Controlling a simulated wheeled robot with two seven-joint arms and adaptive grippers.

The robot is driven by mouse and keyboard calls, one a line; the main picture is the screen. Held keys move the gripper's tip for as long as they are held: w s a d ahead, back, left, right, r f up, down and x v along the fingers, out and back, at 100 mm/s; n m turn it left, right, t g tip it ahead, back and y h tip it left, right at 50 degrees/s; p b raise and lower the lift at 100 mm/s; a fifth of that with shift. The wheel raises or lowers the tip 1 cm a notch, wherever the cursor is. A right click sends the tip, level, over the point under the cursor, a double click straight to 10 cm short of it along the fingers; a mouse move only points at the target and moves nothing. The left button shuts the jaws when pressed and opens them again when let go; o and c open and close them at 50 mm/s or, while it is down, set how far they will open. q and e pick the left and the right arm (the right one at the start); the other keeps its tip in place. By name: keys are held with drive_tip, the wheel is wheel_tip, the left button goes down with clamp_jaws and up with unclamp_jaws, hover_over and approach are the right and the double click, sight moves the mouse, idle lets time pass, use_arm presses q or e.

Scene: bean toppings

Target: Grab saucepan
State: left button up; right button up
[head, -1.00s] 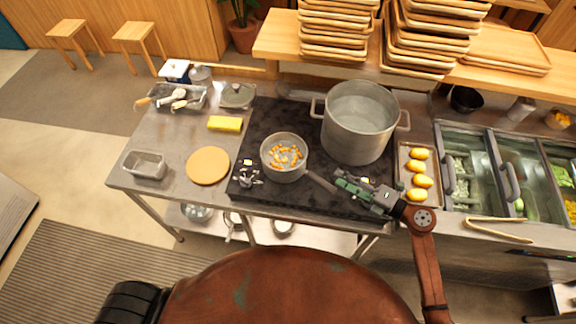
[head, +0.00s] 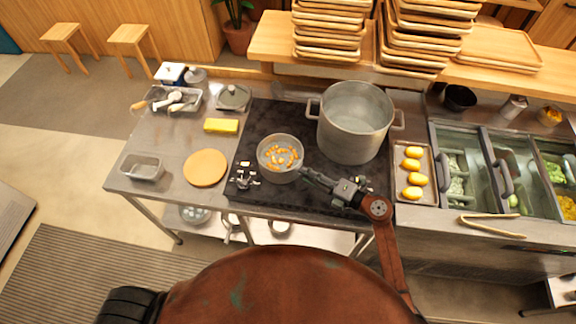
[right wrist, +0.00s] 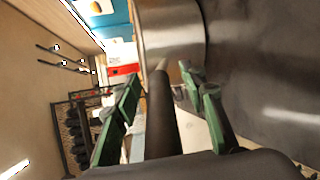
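The saucepan (head: 267,165) is a small grey metal pan with orange pieces inside, upright on the dark stove top. Its handle points to the lower right and is mostly covered by my right gripper (head: 310,178) in the head view. In the right wrist view, the dark handle (right wrist: 162,115) runs between the two green-padded fingers of my right gripper (right wrist: 159,78). Gaps show on both sides of the handle, so the fingers are open around it. The pan's metal side (right wrist: 170,30) is just ahead of the fingertips. My left gripper is not in view.
A large stock pot (head: 354,145) stands behind and right of the saucepan. A tray (head: 428,190) of several yellow items lies right of the stove (head: 250,130). A round wooden board (head: 205,168) and yellow sponge (head: 221,125) lie left. Tongs (head: 490,227) rest at the right edge.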

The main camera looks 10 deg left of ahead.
drive_tip(key=shift+c, duration=0.4)
clamp_jaws()
idle(0.4)
drive_tip(key=shift+r, duration=0.25)
